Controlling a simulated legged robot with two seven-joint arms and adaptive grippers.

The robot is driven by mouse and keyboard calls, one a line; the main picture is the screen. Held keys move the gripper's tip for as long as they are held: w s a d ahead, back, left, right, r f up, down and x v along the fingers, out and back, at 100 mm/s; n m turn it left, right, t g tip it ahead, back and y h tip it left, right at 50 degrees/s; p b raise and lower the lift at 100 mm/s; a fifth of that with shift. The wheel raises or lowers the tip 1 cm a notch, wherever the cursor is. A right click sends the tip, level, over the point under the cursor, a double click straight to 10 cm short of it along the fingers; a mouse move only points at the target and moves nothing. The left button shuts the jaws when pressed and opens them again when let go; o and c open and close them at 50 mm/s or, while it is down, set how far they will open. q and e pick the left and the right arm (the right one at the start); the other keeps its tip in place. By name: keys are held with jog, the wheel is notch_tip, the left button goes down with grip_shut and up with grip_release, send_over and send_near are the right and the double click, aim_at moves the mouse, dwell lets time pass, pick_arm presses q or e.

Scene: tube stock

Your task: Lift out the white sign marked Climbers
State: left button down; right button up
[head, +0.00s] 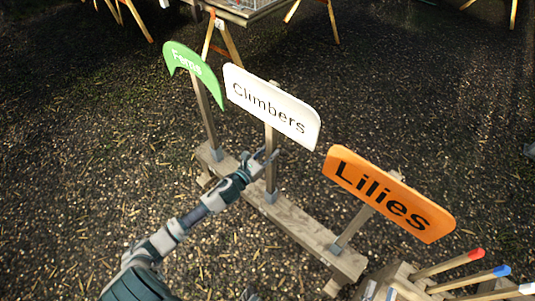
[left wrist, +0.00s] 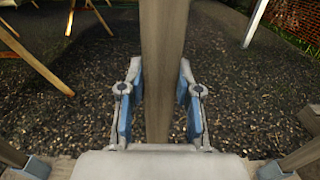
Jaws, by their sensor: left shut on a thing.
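The white sign marked Climbers (head: 271,104) stands upright on a wooden post (head: 270,160), between the green sign (head: 193,72) and the orange Lilies sign (head: 388,194). The post's foot sits in a grey socket on a wooden base beam (head: 300,225). My left gripper (head: 266,158) is at the post, below the white board, and is shut on the post. In the left wrist view the post (left wrist: 165,60) runs upright between the blue-padded fingers (left wrist: 158,95). The sign board is out of that view. My right gripper is not clearly seen.
The green and Lilies signs stand in their own sockets (head: 215,155) on either side. Several colour-tipped stakes (head: 450,263) stick out from a wooden holder at lower right. Trestle legs (head: 222,40) stand at the back. Open gravel lies around the beam.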

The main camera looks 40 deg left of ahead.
jog(key=s+d+f+g+h+p, duration=0.1)
jog(key=s+f+g+p, duration=0.1)
jog(key=f+g, duration=0.3)
jog(key=s+d+f+g+h+p, duration=0.1)
jog(key=s+d+f+g+p, duration=0.1)
jog(key=f+g, duration=0.3)
jog(key=shift+f+h+p, duration=0.4)
jog(key=shift+f+p, duration=0.15)
jog(key=shift+f, duration=0.55)
